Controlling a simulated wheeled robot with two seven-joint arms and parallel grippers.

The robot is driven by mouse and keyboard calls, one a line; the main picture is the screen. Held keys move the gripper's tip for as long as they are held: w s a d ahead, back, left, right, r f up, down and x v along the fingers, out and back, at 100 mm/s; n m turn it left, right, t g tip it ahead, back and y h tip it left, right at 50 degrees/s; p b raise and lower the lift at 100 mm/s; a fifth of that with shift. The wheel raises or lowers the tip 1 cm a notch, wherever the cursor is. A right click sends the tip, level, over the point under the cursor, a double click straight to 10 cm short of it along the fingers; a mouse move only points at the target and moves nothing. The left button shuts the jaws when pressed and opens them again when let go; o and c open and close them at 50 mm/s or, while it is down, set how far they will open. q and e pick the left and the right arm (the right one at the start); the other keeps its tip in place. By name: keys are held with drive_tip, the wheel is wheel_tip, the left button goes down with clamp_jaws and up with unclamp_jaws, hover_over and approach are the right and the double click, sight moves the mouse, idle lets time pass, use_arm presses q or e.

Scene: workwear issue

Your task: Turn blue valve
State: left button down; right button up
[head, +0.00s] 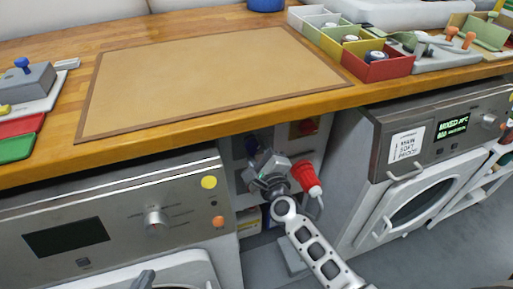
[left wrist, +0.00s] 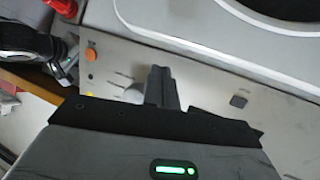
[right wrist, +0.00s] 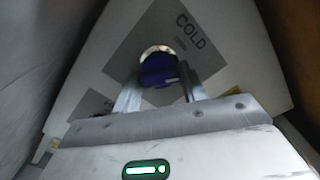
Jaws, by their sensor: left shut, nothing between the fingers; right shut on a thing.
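The blue valve (right wrist: 157,70) is a dark blue knob on a wall plate marked COLD in the right wrist view. In the head view the blue valve (head: 252,145) shows only partly, behind my right gripper. My right gripper (right wrist: 160,92) has one finger on each side of the knob and is shut on it. In the head view my right gripper (head: 266,168) reaches into the gap between two machines. My left gripper (left wrist: 163,88) is shut and empty, in front of the left machine's panel. Its tip (head: 143,281) shows at the head view's bottom edge.
The left machine (head: 120,210) and right machine (head: 375,180) wall in the gap. The wooden counter (head: 200,128) overhangs it, with open bins (head: 388,70) at its right.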

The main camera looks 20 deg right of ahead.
drive_tip(key=n+p, duration=0.1)
drive_tip(key=n, duration=0.1)
drive_tip(key=shift+n, duration=0.4)
drive_tip(key=n, duration=0.2)
drive_tip(key=shift+n+p, duration=0.3)
drive_tip(key=shift+p, duration=0.05)
use_arm(q)
drive_tip(key=shift+s+r, duration=0.15)
drive_tip(key=shift+r, duration=0.05)
use_arm(e)
drive_tip(key=shift+n, duration=0.5)
use_arm(q)
drive_tip(key=shift+a+r, duration=0.1)
use_arm(e)
drive_tip(key=o, duration=1)
use_arm(q)
drive_tip(key=shift+r, duration=0.1)
use_arm(e)
drive_tip(key=shift+r, duration=0.1)
use_arm(q)
drive_tip(key=shift+p, duration=0.5)
use_arm(e)
drive_tip(key=s, duration=1.6)
drive_tip(key=shift+d, duration=0.3)
